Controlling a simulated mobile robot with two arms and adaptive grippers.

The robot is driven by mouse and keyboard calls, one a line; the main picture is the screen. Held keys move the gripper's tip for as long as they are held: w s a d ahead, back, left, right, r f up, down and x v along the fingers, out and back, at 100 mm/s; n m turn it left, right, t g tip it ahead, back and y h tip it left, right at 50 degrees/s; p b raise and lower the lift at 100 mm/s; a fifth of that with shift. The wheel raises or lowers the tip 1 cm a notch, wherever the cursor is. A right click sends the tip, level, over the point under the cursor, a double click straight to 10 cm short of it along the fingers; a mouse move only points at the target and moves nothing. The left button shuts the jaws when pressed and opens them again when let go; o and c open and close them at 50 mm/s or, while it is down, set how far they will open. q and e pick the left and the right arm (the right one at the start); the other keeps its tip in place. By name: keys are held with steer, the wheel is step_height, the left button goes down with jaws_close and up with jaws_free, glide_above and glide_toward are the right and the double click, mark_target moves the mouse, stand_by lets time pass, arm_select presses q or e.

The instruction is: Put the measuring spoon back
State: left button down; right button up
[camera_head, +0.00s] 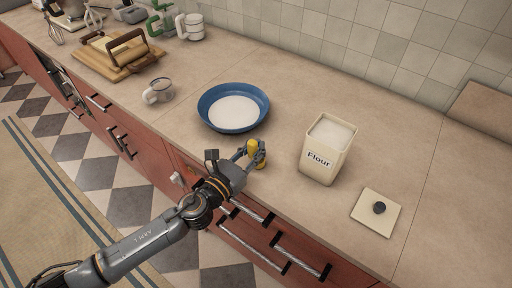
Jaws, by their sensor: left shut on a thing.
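My left gripper (254,154) reaches in from the lower left over the front edge of the counter. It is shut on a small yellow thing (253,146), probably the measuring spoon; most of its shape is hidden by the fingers. A cream canister (319,167) labelled "Flour" stands open and upright to the right of the gripper, filled with white flour nearly to the rim. Its square lid (369,213) with a dark knob lies flat on the counter at the right. My right gripper is not in view.
A blue bowl (208,109) with white contents stands just behind the gripper. The counter (411,162) right of the canister is clear behind the lid.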

arm_select(q)
steer(key=c, duration=1.2)
jaws_free()
steer(key=shift+f, duration=0.1)
steer(key=shift+r, duration=0.2)
steer(key=b+v, duration=0.3)
steer(key=v, duration=0.9)
